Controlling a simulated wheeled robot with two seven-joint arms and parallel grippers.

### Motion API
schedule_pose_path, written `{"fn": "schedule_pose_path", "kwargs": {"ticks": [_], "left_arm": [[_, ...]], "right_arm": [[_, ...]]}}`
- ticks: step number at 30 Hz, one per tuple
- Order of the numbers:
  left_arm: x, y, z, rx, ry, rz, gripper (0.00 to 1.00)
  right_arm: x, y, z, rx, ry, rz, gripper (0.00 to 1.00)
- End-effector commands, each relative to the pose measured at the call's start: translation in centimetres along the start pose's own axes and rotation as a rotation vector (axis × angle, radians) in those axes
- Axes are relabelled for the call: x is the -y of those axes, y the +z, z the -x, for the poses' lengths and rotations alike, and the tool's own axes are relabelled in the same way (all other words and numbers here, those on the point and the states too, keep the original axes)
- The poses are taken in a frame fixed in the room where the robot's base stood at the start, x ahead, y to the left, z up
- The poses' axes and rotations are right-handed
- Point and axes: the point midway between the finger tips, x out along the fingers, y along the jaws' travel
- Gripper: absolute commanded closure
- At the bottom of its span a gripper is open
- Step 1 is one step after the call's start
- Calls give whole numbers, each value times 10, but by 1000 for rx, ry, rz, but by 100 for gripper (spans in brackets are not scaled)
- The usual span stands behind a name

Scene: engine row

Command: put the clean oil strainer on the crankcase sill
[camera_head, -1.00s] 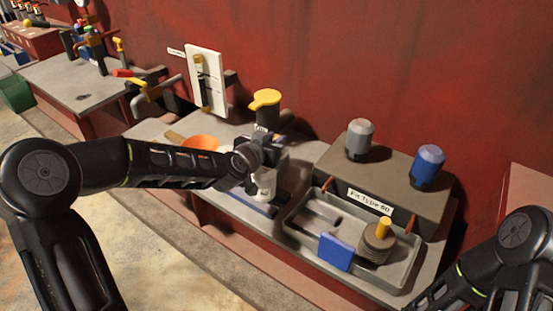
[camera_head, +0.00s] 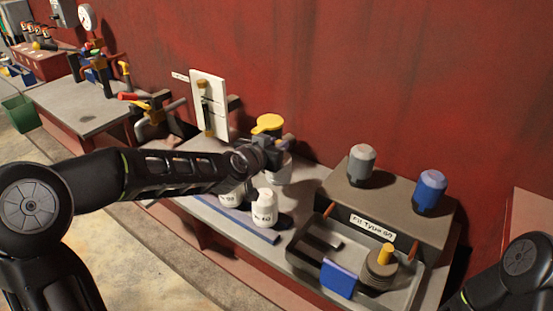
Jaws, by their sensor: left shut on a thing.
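My left gripper (camera_head: 268,153) is over the middle of the bench, shut on a pale grey cylinder (camera_head: 279,170) that shows just below its fingers. The gripper hides the cylinder's upper part, and I cannot tell for sure whether it is the clean oil strainer. A round, ribbed grey-brown piece with a yellow knob (camera_head: 381,269) stands in the grey tray (camera_head: 412,284) at the right. I cannot make out which surface is the crankcase sill. My right arm shows at the lower right edge, but its gripper is out of view.
White bottles (camera_head: 263,209) stand by a blue strip below my left gripper. A yellow-topped container (camera_head: 269,123) is behind it. A blue block (camera_head: 339,279) is in the tray. A grey canister (camera_head: 362,164) and a blue canister (camera_head: 430,190) stand on the labelled box (camera_head: 390,208).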

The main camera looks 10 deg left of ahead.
Motion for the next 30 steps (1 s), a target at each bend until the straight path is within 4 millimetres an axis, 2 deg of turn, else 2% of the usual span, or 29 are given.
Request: {"fn": "schedule_pose_path", "kwargs": {"ticks": [1, 3, 7, 30], "left_arm": [[-1, -13, 4, -7, 0, -3, 100], [-1, -24, 8, -5, 0, -2, 100], [0, -33, 12, -3, 0, 0, 100], [0, -38, 14, -2, 0, 0, 100]], "right_arm": [[1, 0, 2, 0, 0, 0, 64], [2, 0, 5, 0, 0, 0, 64], [3, 0, 7, 0, 0, 0, 64], [4, 0, 10, 1, 0, 0, 64]]}}
